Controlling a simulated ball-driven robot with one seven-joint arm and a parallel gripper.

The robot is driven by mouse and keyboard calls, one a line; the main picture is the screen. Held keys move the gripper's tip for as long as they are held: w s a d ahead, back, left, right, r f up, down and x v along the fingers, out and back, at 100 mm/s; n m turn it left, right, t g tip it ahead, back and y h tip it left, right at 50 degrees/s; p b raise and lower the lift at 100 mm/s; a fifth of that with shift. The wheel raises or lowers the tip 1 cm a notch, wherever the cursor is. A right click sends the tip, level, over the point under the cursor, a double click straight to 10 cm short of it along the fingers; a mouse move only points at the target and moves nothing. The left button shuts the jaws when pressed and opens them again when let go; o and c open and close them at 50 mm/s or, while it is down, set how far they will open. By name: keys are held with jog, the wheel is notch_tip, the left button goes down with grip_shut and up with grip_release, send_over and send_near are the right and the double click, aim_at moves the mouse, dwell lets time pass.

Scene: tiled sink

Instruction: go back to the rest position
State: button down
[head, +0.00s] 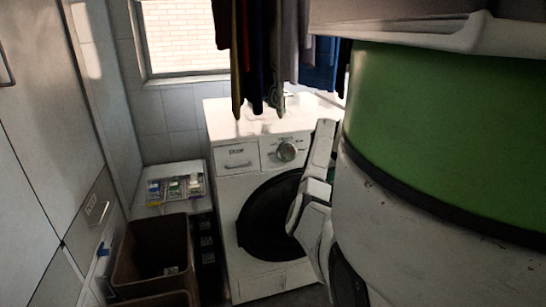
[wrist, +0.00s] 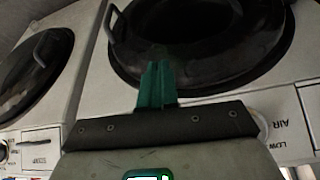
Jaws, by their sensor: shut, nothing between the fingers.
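My gripper (wrist: 157,66) shows in the wrist view with its two teal fingers together and nothing between them. The fingertips appear in front of a white machine (wrist: 90,100) with a large dark round door (wrist: 200,45). I cannot tell whether they touch it. In the head view, white links of my arm stand in front of the right side of a white washing machine (head: 232,200). The gripper itself cannot be made out there.
Clothes (head: 262,50) hang above the washer. A brown bin (head: 150,255) and a shelf of small packets (head: 175,187) stand left of it, near pale cabinets (head: 45,130). A large green and white rounded body (head: 440,130) blocks the right. The floor is mostly hidden.

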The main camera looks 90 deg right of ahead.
jog(key=w+a+f+n, duration=0.1)
jog(key=w+a+f, duration=0.2)
jog(key=w, duration=0.5)
jog(key=w+a+f+n, duration=0.2)
jog(key=w+a+f, duration=0.15)
jog(key=w, duration=0.55)
jog(key=w+a+f+n+y+p, duration=0.1)
jog(key=w+a+f+n, duration=0.15)
jog(key=w+a, duration=0.5)
jog(key=w+a+f+n+y+p, duration=0.1)
jog(key=w+a+f, duration=0.2)
jog(key=w+a, duration=0.45)
jog(key=w+a+f+n, duration=0.1)
jog(key=w+a+n, duration=0.2)
jog(key=a, duration=0.8)
jog(key=w+a+f+n, duration=0.2)
jog(key=w+a, duration=0.2)
jog(key=a, duration=0.7)
jog(key=s+a+r+n+y, duration=0.1)
jog(key=s+a+n, duration=0.1)
jog(key=a, duration=0.5)
jog(key=s+a+r+n+y+p, duration=0.1)
jog(key=s+a+n, duration=0.1)
jog(key=a, duration=0.6)
jog(key=shift+s, duration=0.85)
